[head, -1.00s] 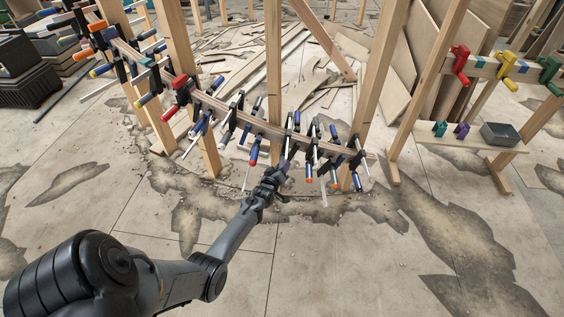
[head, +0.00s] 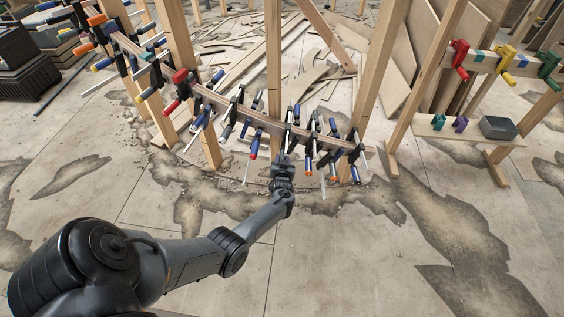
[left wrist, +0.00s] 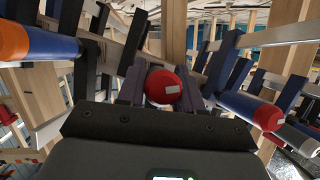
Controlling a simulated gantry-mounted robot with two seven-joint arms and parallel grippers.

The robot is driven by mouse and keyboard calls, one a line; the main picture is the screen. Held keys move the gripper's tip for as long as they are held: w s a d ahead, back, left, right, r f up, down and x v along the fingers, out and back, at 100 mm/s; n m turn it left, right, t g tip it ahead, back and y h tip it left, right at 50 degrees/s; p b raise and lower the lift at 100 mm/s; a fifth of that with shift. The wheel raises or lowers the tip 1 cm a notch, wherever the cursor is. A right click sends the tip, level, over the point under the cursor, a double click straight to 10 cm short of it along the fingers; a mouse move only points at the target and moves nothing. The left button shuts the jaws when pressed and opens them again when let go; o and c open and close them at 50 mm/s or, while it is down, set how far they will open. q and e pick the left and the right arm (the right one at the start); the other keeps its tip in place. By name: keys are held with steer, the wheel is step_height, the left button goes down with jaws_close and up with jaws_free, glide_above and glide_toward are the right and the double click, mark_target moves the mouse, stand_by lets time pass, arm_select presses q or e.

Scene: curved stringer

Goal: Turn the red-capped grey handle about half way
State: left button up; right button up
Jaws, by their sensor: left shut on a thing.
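The red-capped grey handle shows in the left wrist view as a round red cap (left wrist: 163,87) with a pale patch, seen end-on. My left gripper (left wrist: 163,92) has a finger on each side of it and is shut on the handle. My right gripper is not in view.
Clamps with blue (head: 253,150) and orange-ended handles (left wrist: 12,38) crowd close on both sides of the left gripper. Upright wooden posts (head: 365,80) stand by the stringer. A rack on the right holds coloured clamps (head: 460,58) and a grey box (head: 498,128).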

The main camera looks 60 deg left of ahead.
arm_select(q)
steer(key=shift+m+g+y, duration=0.3)
stand_by(0.5)
steer(key=o, duration=1)
steer(key=shift+c, duration=0.2)
steer(key=shift+s+d+r+p, duration=0.2)
steer(key=shift+d+r+p, duration=0.1)
steer(key=shift+d, duration=0.15)
steer(key=p+v, duration=0.6)
steer(key=v, duration=0.3)
steer(key=shift+s+d, duration=0.25)
steer(key=shift+d, duration=0.1)
